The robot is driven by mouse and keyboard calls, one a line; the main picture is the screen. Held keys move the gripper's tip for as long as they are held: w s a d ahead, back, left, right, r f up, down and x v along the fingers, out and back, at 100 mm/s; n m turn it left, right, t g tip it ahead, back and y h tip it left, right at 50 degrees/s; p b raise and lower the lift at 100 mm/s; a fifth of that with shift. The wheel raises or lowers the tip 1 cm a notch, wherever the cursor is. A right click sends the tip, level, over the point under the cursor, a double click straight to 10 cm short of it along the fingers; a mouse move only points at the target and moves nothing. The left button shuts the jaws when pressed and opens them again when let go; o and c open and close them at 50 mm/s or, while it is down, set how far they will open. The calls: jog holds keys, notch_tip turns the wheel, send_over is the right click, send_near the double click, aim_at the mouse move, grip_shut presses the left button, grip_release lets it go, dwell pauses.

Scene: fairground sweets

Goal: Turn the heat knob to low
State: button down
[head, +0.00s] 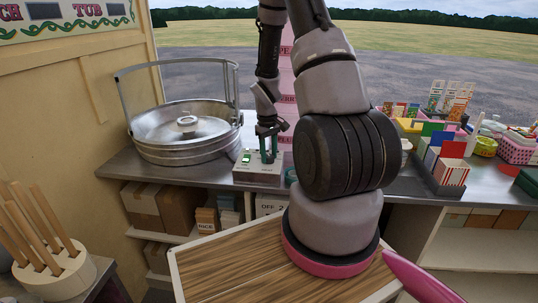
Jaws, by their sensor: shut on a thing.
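A pale control box (257,176) stands at the front of the metal counter, right of the steel floss pan. A green switch (246,157) shows on the left of its top. My gripper (268,156) points down over the right part of the box top, its dark green fingers closed around the heat knob. The knob is mostly hidden between the fingers, and its pointer and any heat marks are too small to read.
The round steel pan (183,128) with a raised guard rail stands left of the box. A dark rack with striped bags (453,175) and colourful goods fill the counter's right side. A pot of wooden sticks (55,275) is at lower left.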

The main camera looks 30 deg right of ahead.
jog(key=m, duration=0.4)
jog(key=shift+w+m, duration=0.1)
jog(key=shift+m, duration=0.3)
dwell(0.4)
jog(key=shift+c, duration=1.9)
grip_release()
jog(key=shift+r, duration=0.1)
notch_tip(320, 180, up, 11)
jog(key=shift+a, duration=0.25)
